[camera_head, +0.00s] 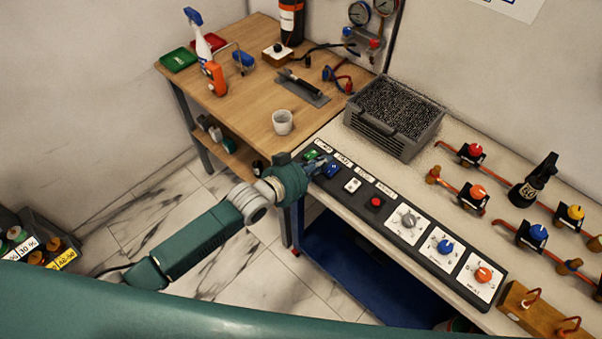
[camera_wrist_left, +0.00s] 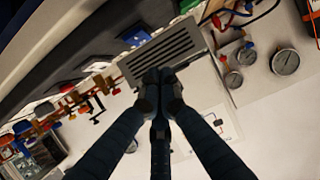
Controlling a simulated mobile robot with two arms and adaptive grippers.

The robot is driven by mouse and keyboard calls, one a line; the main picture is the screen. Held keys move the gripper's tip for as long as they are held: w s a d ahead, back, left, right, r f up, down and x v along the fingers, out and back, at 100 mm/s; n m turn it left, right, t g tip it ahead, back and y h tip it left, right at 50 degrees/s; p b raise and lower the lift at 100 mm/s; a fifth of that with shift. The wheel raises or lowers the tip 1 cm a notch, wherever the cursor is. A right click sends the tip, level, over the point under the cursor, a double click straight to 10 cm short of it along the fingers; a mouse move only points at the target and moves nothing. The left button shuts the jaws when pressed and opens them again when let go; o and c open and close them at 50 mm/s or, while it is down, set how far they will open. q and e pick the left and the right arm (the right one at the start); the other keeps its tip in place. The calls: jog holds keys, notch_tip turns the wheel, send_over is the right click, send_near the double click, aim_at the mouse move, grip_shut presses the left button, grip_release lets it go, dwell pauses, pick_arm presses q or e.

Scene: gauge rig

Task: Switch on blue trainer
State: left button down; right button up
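A black control panel runs along the front edge of the right bench. Near its far left end are a green switch (camera_head: 311,155) and a blue switch (camera_head: 331,170), each below a small white label too small to read. Both also show in the wrist view, the green one (camera_wrist_left: 190,5) at the top and the blue one (camera_wrist_left: 134,35) left of it. My left gripper (camera_head: 319,164) is right at these two switches and partly covers them. In the wrist view its two fingertips (camera_wrist_left: 160,76) meet, with nothing seen between them. Contact with a switch cannot be told. My right gripper is out of view.
Further along the panel are a white switch (camera_head: 352,185), a red button (camera_head: 376,202) and several dials. A grey vented box (camera_head: 395,115) stands behind the panel. A white cup (camera_head: 282,122) stands on the wooden table. Pipes with coloured valves fill the right bench.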

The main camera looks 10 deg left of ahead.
pick_arm(q)
jog(key=f+b+v, duration=0.1)
jog(key=b+v, duration=0.2)
jog(key=v, duration=0.7)
jog(key=shift+s+a, duration=0.25)
jog(key=shift+s, duration=0.2)
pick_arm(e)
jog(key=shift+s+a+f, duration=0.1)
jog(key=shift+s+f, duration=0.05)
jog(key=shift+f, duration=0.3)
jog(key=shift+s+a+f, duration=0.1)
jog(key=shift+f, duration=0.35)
pick_arm(q)
jog(key=shift+f, duration=0.15)
